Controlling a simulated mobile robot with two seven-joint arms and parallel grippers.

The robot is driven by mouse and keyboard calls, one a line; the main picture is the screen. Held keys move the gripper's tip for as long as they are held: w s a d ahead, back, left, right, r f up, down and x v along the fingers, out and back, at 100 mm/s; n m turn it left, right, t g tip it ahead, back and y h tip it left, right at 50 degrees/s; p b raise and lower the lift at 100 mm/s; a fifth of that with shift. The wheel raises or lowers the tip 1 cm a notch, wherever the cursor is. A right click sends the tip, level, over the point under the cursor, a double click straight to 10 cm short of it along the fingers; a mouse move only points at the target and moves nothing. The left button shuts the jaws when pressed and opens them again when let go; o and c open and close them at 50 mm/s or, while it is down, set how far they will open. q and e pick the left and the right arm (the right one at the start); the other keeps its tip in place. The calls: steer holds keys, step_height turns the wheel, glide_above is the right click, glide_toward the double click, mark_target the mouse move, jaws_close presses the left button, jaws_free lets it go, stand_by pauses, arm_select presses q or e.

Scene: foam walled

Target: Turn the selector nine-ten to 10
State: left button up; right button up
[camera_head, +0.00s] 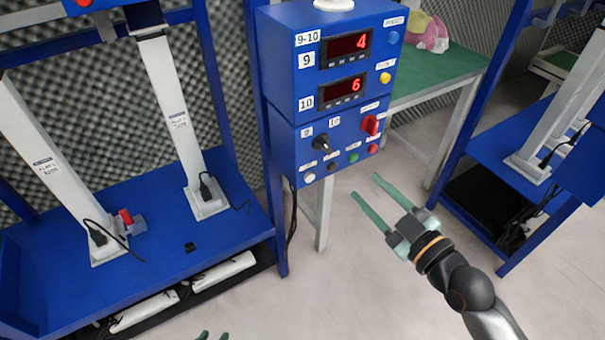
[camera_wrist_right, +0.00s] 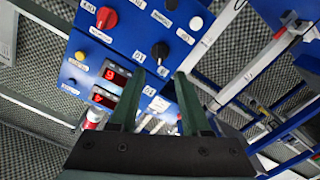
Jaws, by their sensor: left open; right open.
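The nine-ten selector is a black knob (camera_head: 322,143) on the lower front of the blue control box (camera_head: 290,120), with a label 9 to its upper left and a label 10 to its upper right. I cannot tell surely which label it points at. In the right wrist view the knob (camera_wrist_right: 160,50) shows ahead, beyond the fingertips. My right gripper (camera_head: 364,185) is open and empty, to the right of and below the box, apart from it. It also shows in the right wrist view (camera_wrist_right: 158,75). My left gripper (camera_head: 214,335) shows only its open fingertips at the bottom edge.
A red knob (camera_head: 370,124) sits right of the selector, with several small buttons below. Two red displays (camera_head: 346,46) read 4 and 6. A blue bench (camera_head: 150,270) with white posts stands left, a green-topped table (camera_head: 450,70) behind, and a blue frame (camera_head: 480,160) right.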

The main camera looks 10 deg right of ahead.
mark_target(327, 149)
steer(key=x, duration=0.8)
steer(key=r+x, duration=0.1)
steer(key=x, duration=0.3)
steer(key=shift+w+a, duration=0.25)
steer(key=shift+a, duration=0.2)
jaws_close()
